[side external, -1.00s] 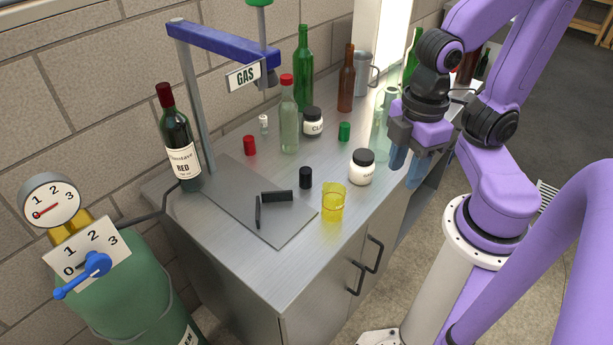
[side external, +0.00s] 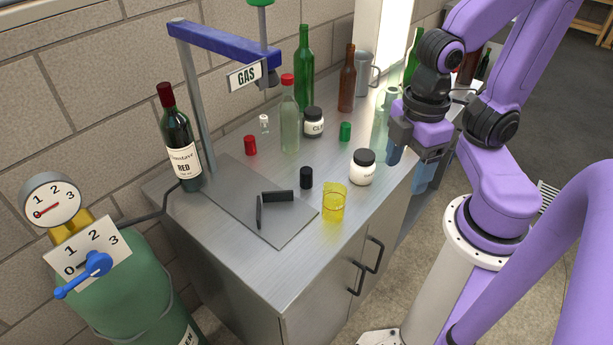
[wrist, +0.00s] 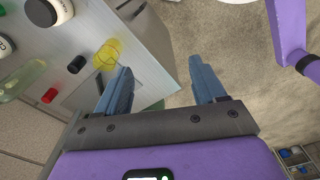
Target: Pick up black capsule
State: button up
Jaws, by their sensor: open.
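The black capsule (side external: 306,178) is a small black cylinder standing upright on the steel worktop, between the grey plate and the white jar with a black lid. It also shows in the wrist view (wrist: 76,64), left of my fingers. My gripper (side external: 408,171) is open and empty at the right edge of the worktop, well to the right of the capsule. In the wrist view my gripper (wrist: 160,72) has its two blue fingers spread wide with nothing between them.
A yellow cup (side external: 333,203) and a white jar (side external: 362,168) stand near the capsule. A grey plate (side external: 220,190) bears black brackets. Red (side external: 250,146) and green (side external: 345,131) capsules and a clear bottle (side external: 289,125) stand behind. A wine bottle (side external: 179,145) stands left.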

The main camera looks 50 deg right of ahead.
jog(key=w+a+f+n+t+h, duration=0.1)
jog(key=w+a+f+n+h, duration=0.2)
jog(key=w, duration=0.4)
jog(key=w+a+f+n+h, duration=0.25)
jog(key=w+f+h, duration=0.2)
jog(key=w, duration=0.25)
jog(key=n+t+h, duration=0.3)
jog(key=n+h, duration=0.1)
jog(key=h, duration=0.2)
send_near(305, 172)
jog(key=x, duration=0.3)
jog(key=shift+s+d+f, duration=0.1)
jog(key=shift+s+f, duration=0.05)
jog(key=shift+y, duration=0.25)
jog(key=shift+r+x, duration=0.1)
jog(key=shift+x, duration=1.25)
jog(key=shift+r+x, duration=0.15)
jog(key=shift+x, duration=1.15)
jog(key=c, duration=0.7)
